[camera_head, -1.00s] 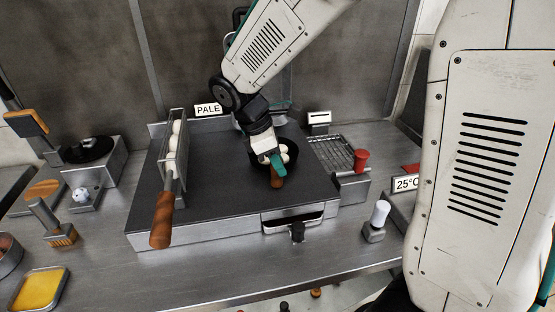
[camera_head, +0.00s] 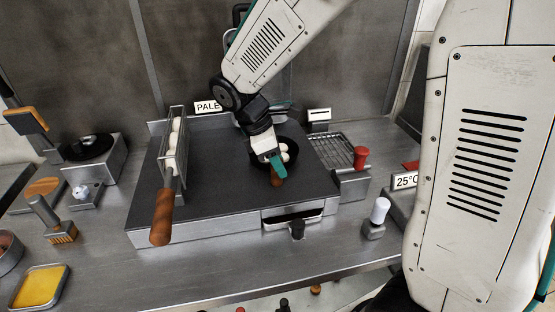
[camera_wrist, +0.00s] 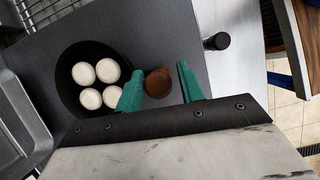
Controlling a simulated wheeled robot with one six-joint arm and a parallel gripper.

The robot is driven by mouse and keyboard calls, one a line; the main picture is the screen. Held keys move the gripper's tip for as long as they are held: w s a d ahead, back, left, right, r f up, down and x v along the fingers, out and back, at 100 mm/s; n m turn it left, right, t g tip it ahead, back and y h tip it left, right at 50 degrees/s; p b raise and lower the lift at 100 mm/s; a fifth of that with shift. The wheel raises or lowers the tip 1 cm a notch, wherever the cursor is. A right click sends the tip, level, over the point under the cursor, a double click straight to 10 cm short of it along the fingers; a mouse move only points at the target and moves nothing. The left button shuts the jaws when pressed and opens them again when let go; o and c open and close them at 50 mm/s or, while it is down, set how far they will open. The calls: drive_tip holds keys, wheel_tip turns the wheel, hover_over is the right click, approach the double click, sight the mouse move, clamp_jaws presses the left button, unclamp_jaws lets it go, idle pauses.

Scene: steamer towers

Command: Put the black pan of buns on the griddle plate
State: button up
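The black pan (camera_head: 290,163) lies flat on the dark griddle plate (camera_head: 225,190), toward its right rear. It holds several white buns (camera_head: 285,152), which also show in the wrist view (camera_wrist: 95,83). My gripper (camera_head: 276,165) is low over the pan's front side, at the brown handle (camera_head: 278,181). In the wrist view, the green fingers of my gripper (camera_wrist: 160,88) stand apart on either side of the handle (camera_wrist: 158,82). A gap shows beside the right finger; the left finger is very close to the handle. My arm hides part of the pan in the head view.
A metal holder with buns (camera_head: 172,155) and a wooden handle (camera_head: 162,217) stands on the plate's left. A wire rack (camera_head: 332,150) and a red-topped knob (camera_head: 360,157) are at the right. A "PALE" sign (camera_head: 207,106) stands behind. The plate's front middle is clear.

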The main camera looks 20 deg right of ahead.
drive_tip(key=shift+a+r, duration=0.1)
drive_tip(key=shift+r, duration=0.15)
idle(0.4)
drive_tip(key=shift+w+a+r, duration=0.1)
drive_tip(key=shift+w+r, duration=0.05)
drive_tip(key=shift+r, duration=0.15)
drive_tip(key=shift+w+a+r, duration=0.1)
drive_tip(key=shift+a+r, duration=0.05)
drive_tip(key=shift+r, duration=0.2)
drive_tip(key=shift+w+a+r, duration=0.1)
drive_tip(key=shift+r, duration=0.2)
drive_tip(key=shift+w+a+r, duration=0.1)
drive_tip(key=shift+r, duration=0.2)
drive_tip(key=shift+w+a+r, duration=0.1)
drive_tip(key=shift+r, duration=0.25)
drive_tip(key=shift+w+a+r, duration=0.1)
drive_tip(key=shift+r, duration=0.2)
drive_tip(key=shift+w+a+r, duration=0.2)
drive_tip(key=shift+r, duration=0.45)
drive_tip(key=shift+w+a+r, duration=0.15)
drive_tip(key=shift+r, duration=0.25)
